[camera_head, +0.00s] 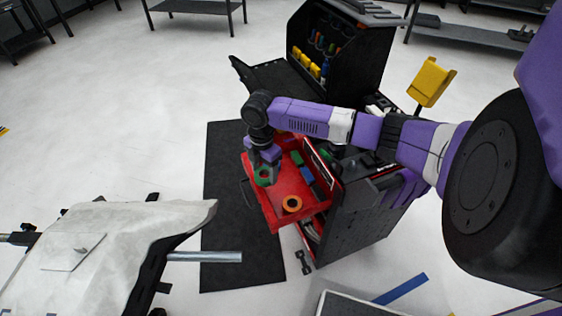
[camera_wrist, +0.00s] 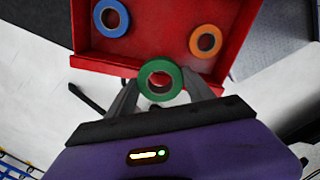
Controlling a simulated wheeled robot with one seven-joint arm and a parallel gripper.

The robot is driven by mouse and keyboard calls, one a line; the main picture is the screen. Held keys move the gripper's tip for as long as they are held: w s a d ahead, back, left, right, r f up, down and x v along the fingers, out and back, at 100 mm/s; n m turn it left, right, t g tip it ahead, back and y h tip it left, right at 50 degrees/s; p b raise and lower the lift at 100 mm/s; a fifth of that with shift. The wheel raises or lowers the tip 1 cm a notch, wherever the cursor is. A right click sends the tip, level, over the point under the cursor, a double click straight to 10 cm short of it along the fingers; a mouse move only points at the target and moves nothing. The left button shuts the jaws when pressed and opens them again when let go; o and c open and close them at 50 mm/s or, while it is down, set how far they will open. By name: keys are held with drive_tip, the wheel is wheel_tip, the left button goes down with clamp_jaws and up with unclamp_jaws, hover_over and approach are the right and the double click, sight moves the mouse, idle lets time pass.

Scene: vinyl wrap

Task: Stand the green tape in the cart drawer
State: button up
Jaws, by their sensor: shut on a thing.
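My gripper (camera_wrist: 160,84) is shut on the green tape (camera_wrist: 158,88), a ring whose round face and hole show toward the wrist camera. In the head view the green tape (camera_head: 263,180) hangs below my gripper (camera_head: 264,166) at the left edge of the red cart drawer (camera_head: 268,217). In the wrist view the tape overlaps the near wall of the drawer (camera_wrist: 230,75); its height above the drawer is hard to tell. The drawer is pulled out and open.
An orange tape (camera_wrist: 205,40) and a blue tape (camera_wrist: 111,18) lie apart in the drawer. A small green item (camera_head: 297,157) is at its far end. The black cart (camera_head: 358,222) stands right of the drawer; a covered panel (camera_head: 110,250) is at the left.

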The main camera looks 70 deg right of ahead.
drive_tip(key=s+d+n, duration=0.3)
drive_tip(key=s+d, duration=0.1)
drive_tip(key=d, duration=0.1)
drive_tip(key=f+b, duration=0.6)
drive_tip(key=shift+w+d+f, duration=0.1)
drive_tip(key=shift+d+f, duration=0.05)
drive_tip(key=shift+d, duration=0.05)
drive_tip(key=shift+f+b, duration=0.35)
drive_tip(key=shift+f, duration=0.3)
drive_tip(key=shift+f+p, duration=0.1)
drive_tip(key=shift+p, duration=0.25)
idle(0.5)
drive_tip(key=shift+a+f+b, duration=0.1)
drive_tip(key=shift+f+b, duration=0.2)
drive_tip(key=shift+f, duration=0.45)
idle(0.4)
